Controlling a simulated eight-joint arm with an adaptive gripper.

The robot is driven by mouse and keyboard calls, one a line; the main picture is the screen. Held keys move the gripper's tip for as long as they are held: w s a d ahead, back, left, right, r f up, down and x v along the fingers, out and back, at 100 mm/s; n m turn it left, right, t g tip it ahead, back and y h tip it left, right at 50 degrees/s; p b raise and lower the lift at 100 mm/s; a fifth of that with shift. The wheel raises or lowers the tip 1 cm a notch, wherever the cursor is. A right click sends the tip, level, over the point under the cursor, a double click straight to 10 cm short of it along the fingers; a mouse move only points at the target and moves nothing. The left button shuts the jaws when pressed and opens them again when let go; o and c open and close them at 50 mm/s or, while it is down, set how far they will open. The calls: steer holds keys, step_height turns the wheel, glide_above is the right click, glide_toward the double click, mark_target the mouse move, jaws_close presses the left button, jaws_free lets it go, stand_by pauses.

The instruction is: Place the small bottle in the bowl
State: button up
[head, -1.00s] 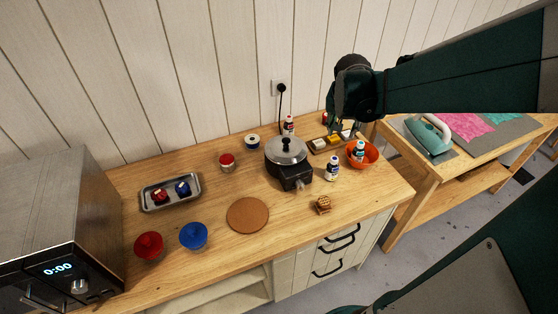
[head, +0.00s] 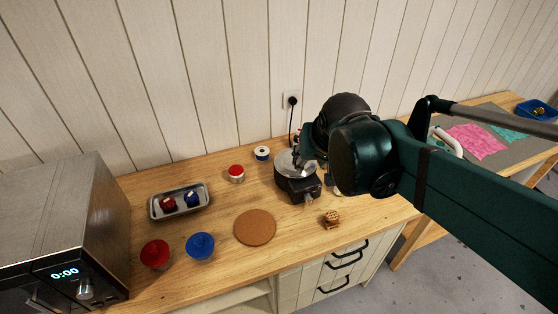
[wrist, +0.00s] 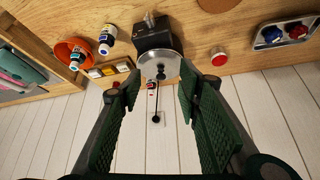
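In the wrist view an orange bowl (wrist: 62,52) stands at the left, with a white-capped bottle (wrist: 76,57) inside it. A second white-and-dark bottle (wrist: 106,40) stands on the counter beside the bowl. A small red-labelled bottle (wrist: 152,86) shows partly beyond the pot, between my finger pads in the picture. My gripper (wrist: 150,93) is open, with nothing held between its fingers. In the head view my gripper (head: 301,158) is over the pot's side of the counter, and my arm hides the bowl and the bottles.
A lidded pot (head: 288,165) stands near the gripper; its lid also shows in the wrist view (wrist: 160,66). A spice tray (wrist: 112,70) lies beyond the bowl. A cork mat (head: 255,227), a metal tray (head: 155,208) and red and blue bowls (head: 200,246) stand leftward.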

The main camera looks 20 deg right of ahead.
steer(key=s+a+n+t+y, duration=0.1)
steer(key=s+a+n, duration=0.2)
steer(key=s+a, duration=0.3)
steer(key=shift+s+a, duration=0.25)
steer(key=shift+a, duration=0.8)
steer(key=shift+f, duration=0.1)
